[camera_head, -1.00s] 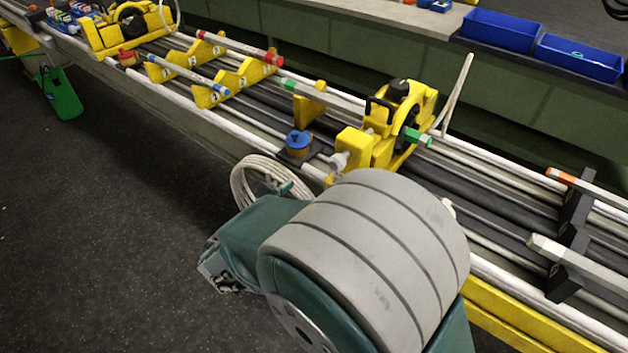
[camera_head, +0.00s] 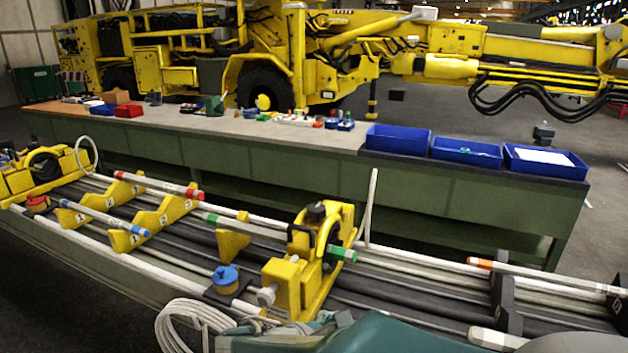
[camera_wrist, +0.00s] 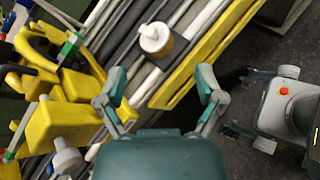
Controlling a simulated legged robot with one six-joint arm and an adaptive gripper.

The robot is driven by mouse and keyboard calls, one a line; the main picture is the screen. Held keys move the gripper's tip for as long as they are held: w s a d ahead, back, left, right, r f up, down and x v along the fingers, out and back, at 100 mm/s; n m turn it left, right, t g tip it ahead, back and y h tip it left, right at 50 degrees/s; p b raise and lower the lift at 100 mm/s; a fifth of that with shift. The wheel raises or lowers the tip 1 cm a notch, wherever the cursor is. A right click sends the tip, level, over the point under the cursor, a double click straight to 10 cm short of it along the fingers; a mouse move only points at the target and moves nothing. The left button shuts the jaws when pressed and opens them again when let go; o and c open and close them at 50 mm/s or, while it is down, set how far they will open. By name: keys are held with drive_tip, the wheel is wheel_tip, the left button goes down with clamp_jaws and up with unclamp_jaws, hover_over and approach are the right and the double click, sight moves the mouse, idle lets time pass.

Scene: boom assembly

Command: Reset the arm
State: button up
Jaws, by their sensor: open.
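My gripper (camera_wrist: 160,75) is open in the wrist view, with its two teal and grey fingers wide apart and nothing held between them. Beyond and between the fingers lie grey and black rails, a yellow beam (camera_wrist: 205,55) and a white-topped yellow cap (camera_wrist: 155,42) on a dark plate. A yellow clamp assembly (camera_wrist: 60,120) is left of the gripper. In the head view, teal parts of my arm cross the bottom edge, low in front of the rails. I cannot clearly make out the fingers there.
A yellow machine (camera_head: 330,50) stands farther back.

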drive_tip(key=s+d+r+m+g+y, duration=0.1)
drive_tip(key=s+d+m+y, duration=0.4)
drive_tip(key=m, duration=0.5)
drive_tip(key=s+d+r+m+y, duration=0.3)
drive_tip(key=s+d+m+y, duration=0.2)
drive_tip(key=s+m, duration=0.3)
drive_tip(key=shift+d+m+g, duration=0.4)
drive_tip(key=shift+d+m, duration=0.1)
drive_tip(key=shift+m, duration=0.6)
idle(0.8)
